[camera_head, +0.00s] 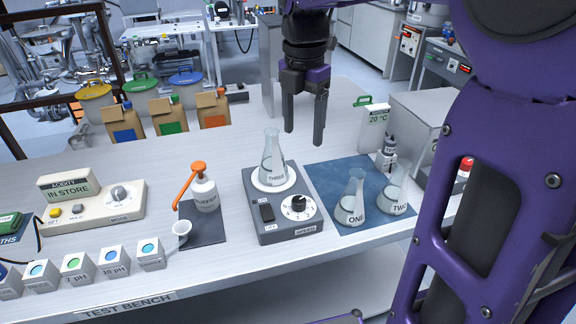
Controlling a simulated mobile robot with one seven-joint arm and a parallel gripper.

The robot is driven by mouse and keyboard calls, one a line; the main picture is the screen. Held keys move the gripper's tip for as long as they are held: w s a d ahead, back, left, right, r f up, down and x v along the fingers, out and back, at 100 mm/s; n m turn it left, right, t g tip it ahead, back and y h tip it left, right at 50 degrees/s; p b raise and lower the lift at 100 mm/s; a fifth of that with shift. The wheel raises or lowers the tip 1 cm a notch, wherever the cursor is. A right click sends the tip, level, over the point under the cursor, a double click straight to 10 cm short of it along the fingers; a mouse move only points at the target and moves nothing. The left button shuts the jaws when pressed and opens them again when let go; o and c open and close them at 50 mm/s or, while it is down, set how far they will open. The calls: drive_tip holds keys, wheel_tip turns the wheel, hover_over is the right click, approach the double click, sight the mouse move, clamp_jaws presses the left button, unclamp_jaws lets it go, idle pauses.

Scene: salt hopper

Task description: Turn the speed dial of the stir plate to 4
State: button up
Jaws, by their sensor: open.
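The stir plate (284,235) is a dark grey box in the middle of the bench. Flask THREE (272,160) stands upright on its round white top. The speed dial (299,204) is a black knob on a white scale at the plate's front right; its numbers are too small to read. A black switch (266,213) sits to the left of the dial. My gripper (303,132) is open and empty, fingers pointing down. It hangs above and behind the stir plate, apart from the dial.
Flasks ONE (352,200) and TWO (396,190) stand on a blue mat (330,172) right of the plate. A buffer bottle (205,192) with an orange spout stands to the left. A beige acidity meter (100,205) and several small labelled boxes lie farther left.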

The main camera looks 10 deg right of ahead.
sight(299, 199)
drive_tip(key=f+b, duration=0.1)
drive_tip(key=f, duration=0.5)
drive_tip(key=f+b, duration=0.2)
drive_tip(key=f, duration=0.4)
drive_tip(key=f+b, duration=0.1)
drive_tip(key=f, duration=0.4)
drive_tip(key=shift+s+a+f+b, duration=0.25)
drive_tip(key=shift+s+f+b, duration=0.05)
drive_tip(key=shift+f, duration=0.1)
clamp_jaws()
